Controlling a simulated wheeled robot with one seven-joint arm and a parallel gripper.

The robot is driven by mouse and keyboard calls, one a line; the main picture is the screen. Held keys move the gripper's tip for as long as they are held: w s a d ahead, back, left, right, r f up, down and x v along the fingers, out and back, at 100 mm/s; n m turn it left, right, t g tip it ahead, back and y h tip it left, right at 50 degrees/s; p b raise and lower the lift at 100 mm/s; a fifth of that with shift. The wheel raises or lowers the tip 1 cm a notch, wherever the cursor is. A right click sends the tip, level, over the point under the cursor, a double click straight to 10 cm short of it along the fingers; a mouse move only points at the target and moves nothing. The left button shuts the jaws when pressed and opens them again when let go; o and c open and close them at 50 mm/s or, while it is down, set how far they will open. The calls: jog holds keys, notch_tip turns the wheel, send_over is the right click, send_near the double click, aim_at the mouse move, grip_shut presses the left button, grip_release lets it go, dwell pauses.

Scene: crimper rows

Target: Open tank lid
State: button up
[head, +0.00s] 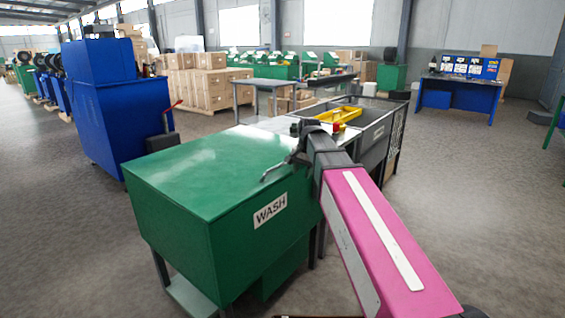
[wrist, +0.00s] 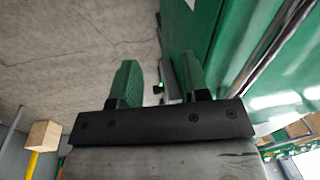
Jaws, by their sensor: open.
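The green wash tank (head: 175,230) stands in front of me with a white WASH label (head: 270,211) on its side. Its flat green lid (head: 205,155) is down on the tank. A curved grey bar (head: 276,169) shows by the lid's right edge, close to the end of my arm; I cannot tell whether they touch. In the wrist view my gripper (wrist: 158,66) is open, with two green fingers apart and no object gripped. Green painted surfaces (wrist: 220,30) and a shiny metal bar (wrist: 268,55) lie to its right. My arm hides part of the tank's right end in the head view.
A tall blue machine (head: 115,110) stands behind the tank at left. Wooden crates (head: 205,85) and a blue table (head: 460,90) stand farther back. The floor at right is clear.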

jog(key=w+a+r+m, duration=0.1)
jog(key=a+r, duration=0.2)
jog(key=r, duration=0.4)
jog(key=w+a+r+m, duration=0.1)
jog(key=a+r, duration=0.2)
jog(key=r, duration=0.3)
jog(key=shift+y, duration=0.3)
jog(key=f, duration=0.3)
jog(key=a+f, duration=0.1)
jog(key=f, duration=0.3)
jog(key=w+f, duration=0.1)
jog(key=f, duration=0.2)
jog(key=shift+a+f, duration=0.25)
jog(key=shift+a, duration=0.1)
grip_shut()
